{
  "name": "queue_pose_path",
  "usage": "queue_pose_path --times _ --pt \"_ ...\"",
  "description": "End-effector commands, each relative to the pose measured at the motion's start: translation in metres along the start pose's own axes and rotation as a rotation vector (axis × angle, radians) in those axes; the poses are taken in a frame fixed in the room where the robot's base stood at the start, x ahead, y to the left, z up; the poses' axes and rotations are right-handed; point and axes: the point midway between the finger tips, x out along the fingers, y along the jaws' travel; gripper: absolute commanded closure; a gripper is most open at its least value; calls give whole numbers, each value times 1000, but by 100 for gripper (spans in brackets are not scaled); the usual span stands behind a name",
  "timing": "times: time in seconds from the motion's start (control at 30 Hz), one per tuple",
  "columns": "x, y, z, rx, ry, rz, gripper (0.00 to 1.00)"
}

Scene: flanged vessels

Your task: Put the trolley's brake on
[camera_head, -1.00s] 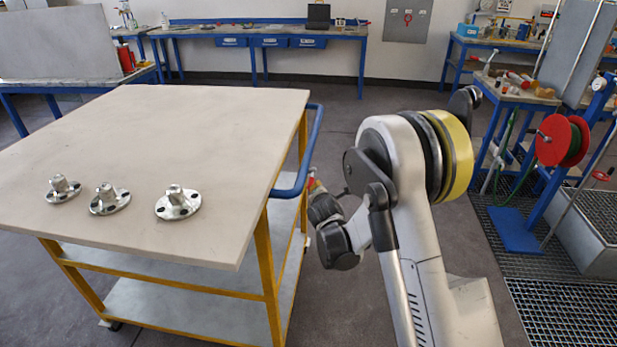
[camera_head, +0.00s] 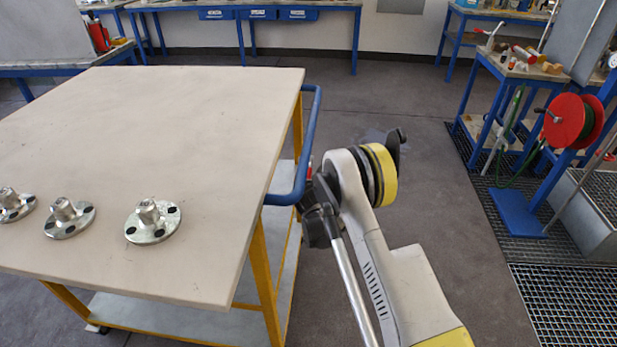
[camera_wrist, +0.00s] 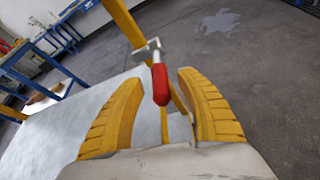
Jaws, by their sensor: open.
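The trolley (camera_head: 170,130) has a pale top, yellow legs and a blue push handle (camera_head: 308,140) on its right side. In the wrist view, a lever with a red grip (camera_wrist: 160,84) and a grey metal mount (camera_wrist: 148,49) is at a yellow trolley leg (camera_wrist: 122,20). I take this lever to be the brake. My gripper (camera_wrist: 157,78) has yellow ribbed fingers, open on either side of the red grip with gaps showing. In the head view, a small red part (camera_head: 309,169) shows beside the blue handle; my arm hides most of the lever and the gripper.
Several metal flanged parts (camera_head: 152,221) stand on the trolley top. A pale lower shelf (camera_wrist: 85,115) lies below. A wet patch (camera_head: 373,136) is on the floor beyond my arm. A red hose reel (camera_head: 567,122) and gratings (camera_head: 560,300) are at the right.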

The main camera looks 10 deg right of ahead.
Motion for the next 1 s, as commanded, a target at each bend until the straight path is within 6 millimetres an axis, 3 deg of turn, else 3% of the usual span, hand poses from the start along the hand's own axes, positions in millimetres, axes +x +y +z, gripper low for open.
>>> queue_pose_path --times 0.2,0.53,0.7,1.0 --pt "26 0 -1 0 0 0 56" --pt "29 0 1 1 0 0 56" --pt "28 0 1 1 0 0 100" --pt "29 0 0 1 -7 1 100"
